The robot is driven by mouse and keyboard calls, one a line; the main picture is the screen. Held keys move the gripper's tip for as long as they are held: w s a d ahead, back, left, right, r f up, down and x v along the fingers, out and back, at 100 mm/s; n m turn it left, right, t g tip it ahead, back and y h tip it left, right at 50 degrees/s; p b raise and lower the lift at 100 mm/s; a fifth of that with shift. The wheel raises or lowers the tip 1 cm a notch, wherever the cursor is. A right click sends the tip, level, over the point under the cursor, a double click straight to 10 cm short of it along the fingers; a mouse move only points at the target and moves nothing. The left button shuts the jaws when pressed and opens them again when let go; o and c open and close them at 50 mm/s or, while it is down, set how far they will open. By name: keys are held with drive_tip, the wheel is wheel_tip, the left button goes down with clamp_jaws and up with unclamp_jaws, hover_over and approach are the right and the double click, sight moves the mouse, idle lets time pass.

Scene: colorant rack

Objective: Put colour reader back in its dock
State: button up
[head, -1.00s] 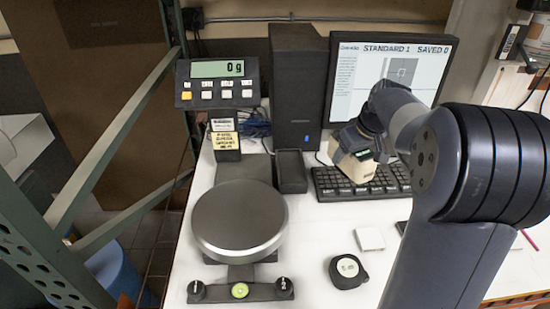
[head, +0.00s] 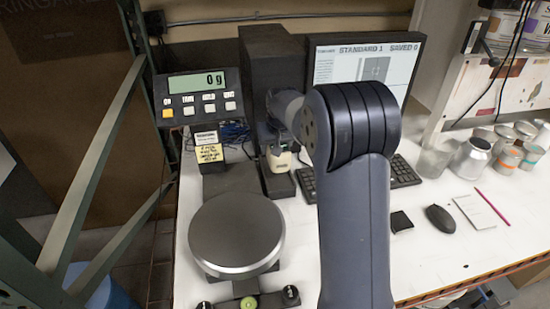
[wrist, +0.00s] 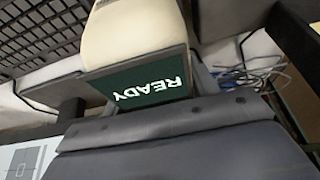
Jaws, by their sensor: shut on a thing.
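The colour reader (head: 279,160) is a cream device. In the wrist view its cream body (wrist: 135,35) carries a dark green screen reading READY. My gripper (head: 283,140) is shut on it, and the arm partly covers the grip in the head view. The black dock (head: 278,187) stands in front of the dark computer tower, left of the keyboard. The reader is over the dock in the head view, with its lower end near the dock's top. I cannot tell whether they touch.
The scale's round pan (head: 237,235) and its display (head: 200,95) are left of the dock. The keyboard (head: 400,172) and monitor (head: 360,65) are to the right. A mouse (head: 440,219) and several cans stand further right. Cables (head: 234,132) lie behind.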

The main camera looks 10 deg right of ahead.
drive_tip(key=shift+f+p, duration=0.4)
drive_tip(key=shift+f, duration=1.85)
drive_tip(key=shift+f, duration=0.1)
drive_tip(key=o, duration=1.6)
drive_tip(key=shift+f, duration=0.1)
drive_tip(key=shift+r, duration=0.3)
drive_tip(key=b+v, duration=0.2)
drive_tip(key=v, duration=1)
drive_tip(key=shift+s+f, duration=0.1)
drive_tip(key=shift+f, duration=0.1)
